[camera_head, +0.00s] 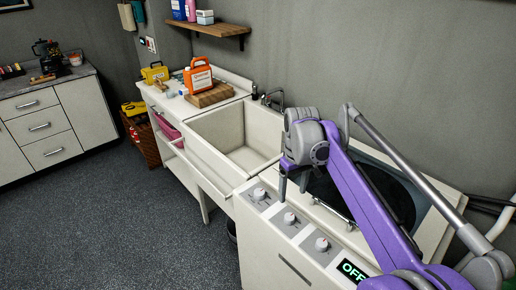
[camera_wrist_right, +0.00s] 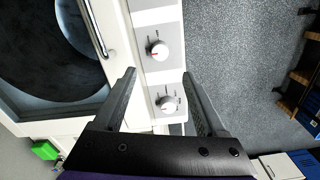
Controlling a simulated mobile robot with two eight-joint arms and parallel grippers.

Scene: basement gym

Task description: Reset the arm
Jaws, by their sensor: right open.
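My right arm (camera_head: 350,190), purple and grey, reaches in from the lower right in the head view. Its gripper (camera_head: 292,186) hangs over the front control strip of a white appliance, with the fingers pointing down. In the right wrist view the two dark fingers (camera_wrist_right: 158,73) stand wide apart with nothing held between them. A white knob with a red mark (camera_wrist_right: 158,50) shows just beyond the fingertips, and another knob (camera_wrist_right: 167,103) shows between the fingers. Whether a finger touches the panel cannot be told. My left gripper is out of view.
The appliance has a dark round lid window (camera_head: 388,192), a handle and a display reading OFF (camera_head: 352,270). A white sink (camera_head: 240,138) adjoins it, with an orange jug (camera_head: 198,78) on a board beyond. A wall shelf (camera_head: 212,28) hangs above. Floor (camera_head: 110,215) at left is clear.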

